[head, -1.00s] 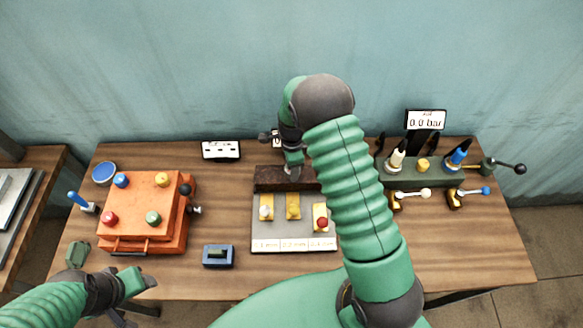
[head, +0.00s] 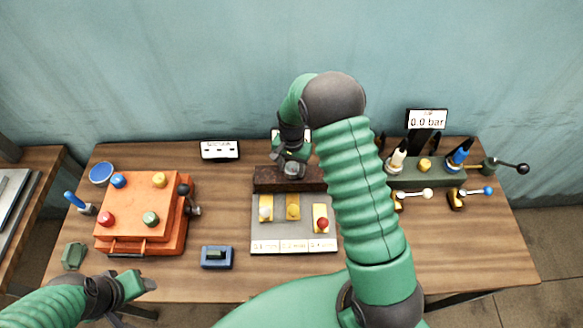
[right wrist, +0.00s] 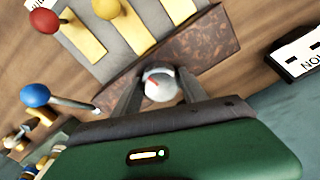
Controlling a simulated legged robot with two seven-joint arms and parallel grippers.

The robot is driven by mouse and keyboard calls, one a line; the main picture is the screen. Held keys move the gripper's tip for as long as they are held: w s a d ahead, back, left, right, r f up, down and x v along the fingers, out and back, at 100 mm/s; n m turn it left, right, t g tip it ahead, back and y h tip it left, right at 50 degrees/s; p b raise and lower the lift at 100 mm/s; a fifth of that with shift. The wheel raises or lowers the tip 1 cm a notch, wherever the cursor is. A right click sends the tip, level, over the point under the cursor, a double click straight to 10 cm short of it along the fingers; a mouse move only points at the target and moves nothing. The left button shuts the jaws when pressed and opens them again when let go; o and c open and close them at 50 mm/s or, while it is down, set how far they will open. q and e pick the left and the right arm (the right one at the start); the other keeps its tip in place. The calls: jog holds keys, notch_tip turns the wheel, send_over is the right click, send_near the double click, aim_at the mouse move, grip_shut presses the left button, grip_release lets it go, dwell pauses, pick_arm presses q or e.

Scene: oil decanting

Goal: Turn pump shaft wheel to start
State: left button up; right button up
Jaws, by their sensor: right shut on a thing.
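My right gripper (head: 291,168) is over the dark brown block (head: 265,179) at the back middle of the table. In the right wrist view its two dark fingers (right wrist: 159,82) are shut on a small round grey knob (right wrist: 157,92) with a red mark, at the brown block (right wrist: 205,50). I cannot tell for sure whether this knob is the pump shaft wheel. In the head view the gripper largely covers the knob. My left gripper (head: 141,286) is low at the left, near the table's front edge, apart from everything; its jaw opening is unclear.
A grey panel (head: 275,232) with yellow plates and coloured knobs lies before the block. An orange box (head: 135,222) stands left. Right are a green bench (head: 400,179), several levers and a "0.0 bar" display (head: 427,120). A small display (head: 220,150) stands back left.

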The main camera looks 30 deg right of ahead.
jog(key=n, duration=0.4)
jog(key=shift+w+d+r+n, duration=0.15)
jog(key=shift+w+r+n, duration=0.05)
jog(key=shift+w+n, duration=0.1)
jog(key=n, duration=0.4)
jog(key=shift+s, duration=0.1)
jog(key=n, duration=0.8)
jog(key=shift+n+p, duration=0.3)
jog(key=n+p, duration=0.1)
jog(key=n, duration=0.2)
jog(key=shift+n, duration=0.3)
jog(key=n+p, duration=0.1)
jog(key=n, duration=0.3)
jog(key=shift+d+n, duration=0.1)
jog(key=shift+n, duration=0.2)
jog(key=n+p, duration=0.1)
jog(key=n, duration=0.3)
jog(key=shift+n+p, duration=0.8)
jog(key=shift+n, duration=1.3)
